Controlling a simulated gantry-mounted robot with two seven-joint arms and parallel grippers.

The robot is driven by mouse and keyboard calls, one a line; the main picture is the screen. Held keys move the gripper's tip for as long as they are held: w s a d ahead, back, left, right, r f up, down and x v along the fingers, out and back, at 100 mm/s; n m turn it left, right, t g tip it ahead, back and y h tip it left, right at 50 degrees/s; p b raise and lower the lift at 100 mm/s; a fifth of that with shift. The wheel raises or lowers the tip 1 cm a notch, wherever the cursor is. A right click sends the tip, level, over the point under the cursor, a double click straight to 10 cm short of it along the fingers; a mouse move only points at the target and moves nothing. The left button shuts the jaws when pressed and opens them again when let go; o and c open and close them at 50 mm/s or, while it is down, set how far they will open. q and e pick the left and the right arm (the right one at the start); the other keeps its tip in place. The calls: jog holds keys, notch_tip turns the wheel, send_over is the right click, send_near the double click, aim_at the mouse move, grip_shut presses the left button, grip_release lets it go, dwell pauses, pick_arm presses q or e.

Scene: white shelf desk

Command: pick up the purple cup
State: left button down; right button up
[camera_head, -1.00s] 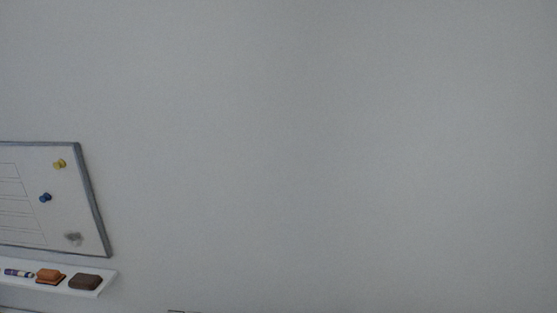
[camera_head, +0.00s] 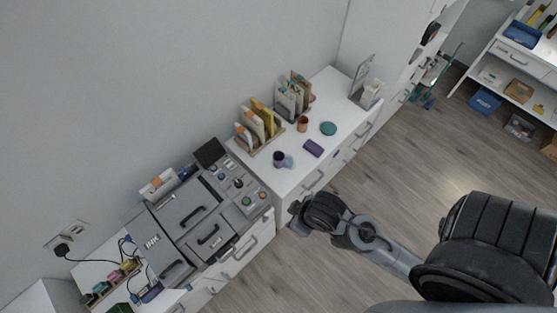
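The purple cup (camera_head: 279,158) stands upright on the white desk top (camera_head: 263,163), near its left end, in the head view. A small pale blue item (camera_head: 289,162) sits right beside it. My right gripper (camera_head: 295,215) is off the front edge of the desk, below the cup in the picture and apart from it. It is small and dark, so I cannot tell if its fingers are open or shut. My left gripper is not in view.
On the desk are an orange cup (camera_head: 302,125), a teal disc (camera_head: 328,129), a flat purple item (camera_head: 313,148) and file holders (camera_head: 258,124) at the back. A grey printer (camera_head: 187,212) adjoins on the left. Wooden floor (camera_head: 400,165) is open in front.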

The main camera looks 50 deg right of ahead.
dwell(0.4)
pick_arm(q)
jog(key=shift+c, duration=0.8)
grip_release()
